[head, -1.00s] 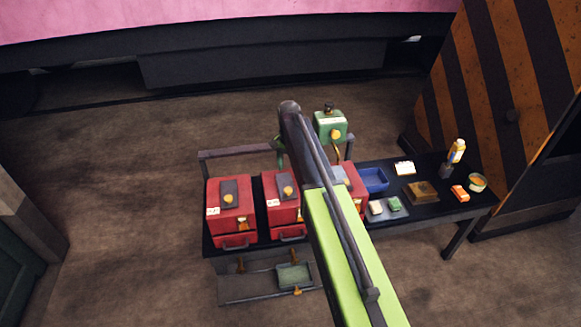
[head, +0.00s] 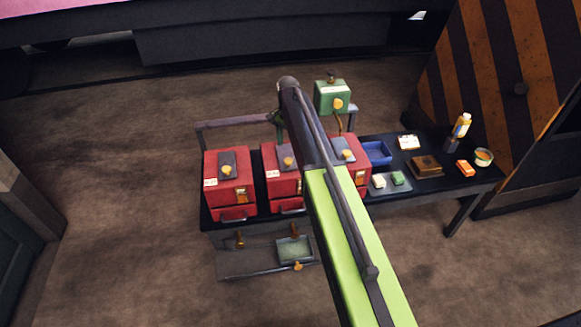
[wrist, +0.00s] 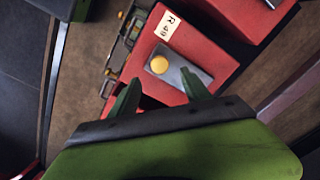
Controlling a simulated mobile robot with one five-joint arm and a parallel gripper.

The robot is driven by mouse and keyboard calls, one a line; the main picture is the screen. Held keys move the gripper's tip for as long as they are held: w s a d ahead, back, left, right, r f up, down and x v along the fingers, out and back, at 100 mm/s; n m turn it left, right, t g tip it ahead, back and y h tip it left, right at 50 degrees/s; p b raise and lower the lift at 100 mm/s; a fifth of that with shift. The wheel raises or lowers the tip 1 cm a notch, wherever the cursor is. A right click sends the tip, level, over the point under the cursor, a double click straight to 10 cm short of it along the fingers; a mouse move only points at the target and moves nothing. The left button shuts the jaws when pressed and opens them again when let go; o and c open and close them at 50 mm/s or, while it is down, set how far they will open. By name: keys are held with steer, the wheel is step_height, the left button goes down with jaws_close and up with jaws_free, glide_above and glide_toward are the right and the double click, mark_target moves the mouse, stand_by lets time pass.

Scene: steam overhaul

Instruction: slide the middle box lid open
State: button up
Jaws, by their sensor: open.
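Three red boxes stand in a row on a dark bench; each has a grey lid plate with a yellow knob. The middle box (head: 283,184) is partly covered by my arm, and its lid (head: 286,155) looks closed. The left box (head: 229,187) and right box (head: 359,163) flank it. My gripper (wrist: 158,92) is open and empty in the wrist view, its green fingers apart. A labelled red box (wrist: 205,45), apparently the middle one, shows beyond them with its lid plate (wrist: 192,73) and knob (wrist: 159,64). I see no clear contact. In the head view my arm mostly hides the gripper.
A green box (head: 332,97) stands behind the row near a rail (head: 235,122). A striped panel (head: 500,90) rises at right. Floor is clear in front.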

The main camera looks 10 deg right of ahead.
mark_target(288, 160)
step_height(288, 160, down, 8)
steer(key=b, duration=0.6)
steer(key=shift+r, duration=0.1)
jaws_close()
stand_by(0.9)
